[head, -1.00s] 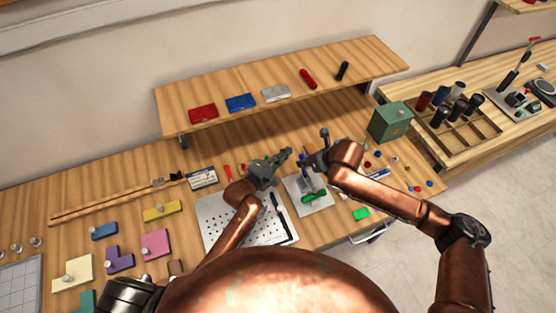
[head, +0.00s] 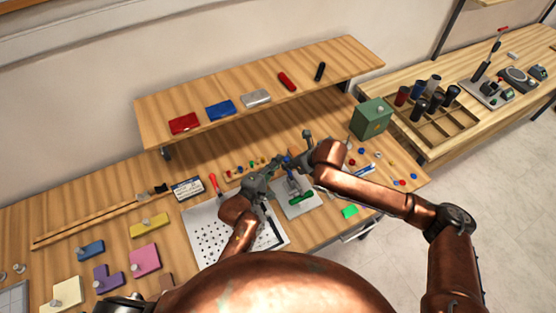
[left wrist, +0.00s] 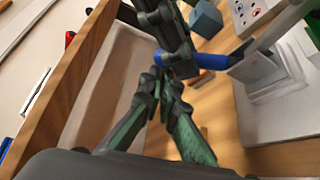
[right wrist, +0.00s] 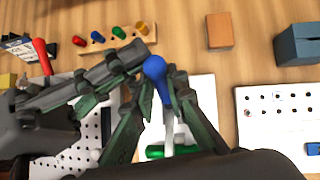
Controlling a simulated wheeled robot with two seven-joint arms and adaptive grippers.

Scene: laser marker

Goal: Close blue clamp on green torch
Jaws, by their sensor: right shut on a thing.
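The green torch (head: 301,199) lies on a pale plate (head: 306,211); part of it shows in the right wrist view (right wrist: 156,152). The blue clamp handle (right wrist: 156,70) stands between the fingers of my right gripper (right wrist: 160,82), which is shut on it above the torch. A pale clamp lever (right wrist: 168,122) runs down from it. The blue handle also crosses the left wrist view (left wrist: 205,61). My left gripper (left wrist: 163,76) looks shut and empty, its tips close beside the handle and the right gripper's fingers. Whether they touch is unclear. The clamp's contact with the torch is hidden.
A perforated plate (head: 205,235) lies left of the clamp. A rack of coloured pegs (right wrist: 118,38) and an orange block (right wrist: 219,31) lie behind it. A green box (head: 371,119) stands at the right, and a shelf (head: 330,73) overhangs the back.

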